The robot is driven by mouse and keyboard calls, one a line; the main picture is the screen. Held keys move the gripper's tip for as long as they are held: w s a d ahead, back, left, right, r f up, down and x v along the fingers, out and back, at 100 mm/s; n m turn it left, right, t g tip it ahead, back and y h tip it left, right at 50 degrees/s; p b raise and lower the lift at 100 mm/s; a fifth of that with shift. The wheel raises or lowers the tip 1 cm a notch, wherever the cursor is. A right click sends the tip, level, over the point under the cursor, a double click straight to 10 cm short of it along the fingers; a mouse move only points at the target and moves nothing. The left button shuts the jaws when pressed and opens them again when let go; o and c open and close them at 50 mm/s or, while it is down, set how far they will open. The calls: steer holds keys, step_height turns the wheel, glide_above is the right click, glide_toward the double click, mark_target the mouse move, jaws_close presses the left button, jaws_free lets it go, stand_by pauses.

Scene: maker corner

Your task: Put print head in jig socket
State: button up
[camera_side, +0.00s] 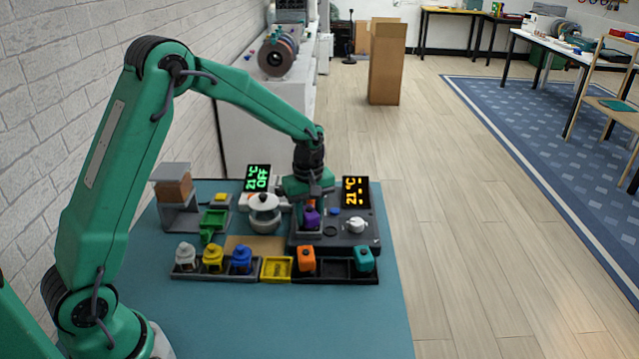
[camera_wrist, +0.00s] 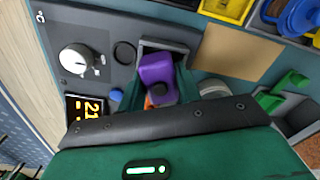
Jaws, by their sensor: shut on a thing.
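A purple print head (camera_side: 311,216) is in my gripper (camera_side: 312,200) at the dark station on the right of the bench. My gripper is shut on it and points down. The wrist view shows the purple print head (camera_wrist: 157,75) between my fingers, with a small orange patch beside it. A grey square-walled jig socket (camera_wrist: 176,48) is right at the print head, and its wall also shows in the side view (camera_side: 309,234). I cannot tell how deep the print head sits. My fingers hide part of it.
A front rack holds an orange block (camera_side: 306,259), a teal block (camera_side: 363,260) and yellow, blue and white pieces. A dial (camera_side: 356,225) and a lit display (camera_side: 355,192) are right of my gripper. A silver pot (camera_side: 264,213) stands close on the left.

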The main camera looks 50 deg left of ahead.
steer(key=shift+f, duration=0.2)
steer(key=o, duration=1.1)
steer(key=shift+r, duration=0.1)
steer(key=shift+r, duration=3.4)
